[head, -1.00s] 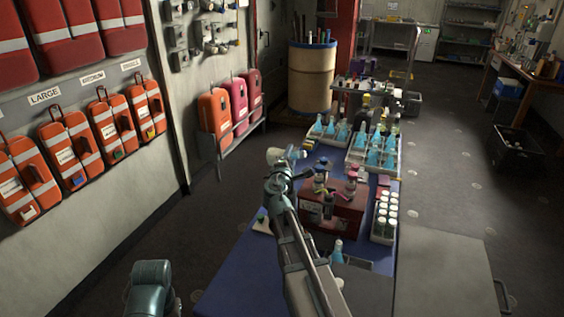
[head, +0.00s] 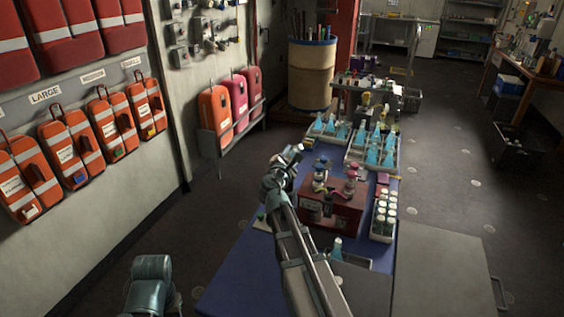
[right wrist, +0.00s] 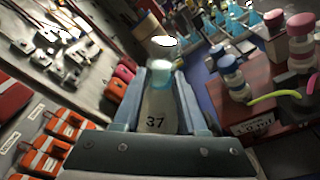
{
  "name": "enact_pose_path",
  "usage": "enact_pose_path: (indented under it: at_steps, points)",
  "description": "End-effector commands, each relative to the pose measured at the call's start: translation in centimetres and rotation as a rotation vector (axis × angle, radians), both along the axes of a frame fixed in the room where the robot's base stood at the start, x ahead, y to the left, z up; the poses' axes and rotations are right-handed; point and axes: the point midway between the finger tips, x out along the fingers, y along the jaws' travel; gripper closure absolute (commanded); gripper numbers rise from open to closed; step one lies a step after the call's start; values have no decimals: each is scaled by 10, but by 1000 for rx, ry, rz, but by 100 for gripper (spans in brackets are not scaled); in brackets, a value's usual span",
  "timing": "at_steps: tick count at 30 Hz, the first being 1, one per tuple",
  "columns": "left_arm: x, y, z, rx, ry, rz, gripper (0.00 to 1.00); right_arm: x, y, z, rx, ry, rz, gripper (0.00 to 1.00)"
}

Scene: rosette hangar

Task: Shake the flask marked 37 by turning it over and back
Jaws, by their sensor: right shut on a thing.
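The flask marked 37 (right wrist: 156,112) is between the two fingers of my right gripper (right wrist: 162,85) in the right wrist view. Its number faces the camera. Blue liquid shows towards its far end, close to a pale top. In the head view my right gripper (head: 284,162) is shut on the flask, above the blue table's left part, left of the red box. The flask is small there and partly hidden by the gripper, so its exact tilt is hard to tell. My left gripper is out of view; only part of that arm shows at the bottom left.
The red box (head: 333,207) with bottles on it stands close to the right of my right gripper. Behind it are trays of blue flasks (head: 372,152). A white-capped vial rack (head: 384,215) stands at the right. The blue table's front left (head: 240,270) is clear.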

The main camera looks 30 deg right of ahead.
Motion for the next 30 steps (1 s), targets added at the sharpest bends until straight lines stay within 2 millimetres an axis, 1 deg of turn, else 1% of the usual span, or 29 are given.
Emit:
enact_pose_path:
  at_steps: [2, 5, 12, 18, 27, 30]
  points:
    - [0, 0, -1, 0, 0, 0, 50, 0, 0, 0, 6, -8, 0, 100]
    - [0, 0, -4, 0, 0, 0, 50, -1, 0, -1, 57, -68, 0, 100]
    - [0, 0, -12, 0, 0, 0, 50, 0, 0, -2, 250, -295, 1, 100]
    - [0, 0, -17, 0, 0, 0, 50, 0, 0, -1, 372, -436, 0, 100]
    - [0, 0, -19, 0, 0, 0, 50, 0, 0, 0, 415, -486, 0, 100]
    - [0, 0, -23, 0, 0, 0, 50, 0, 0, -2, 468, -549, 1, 100]
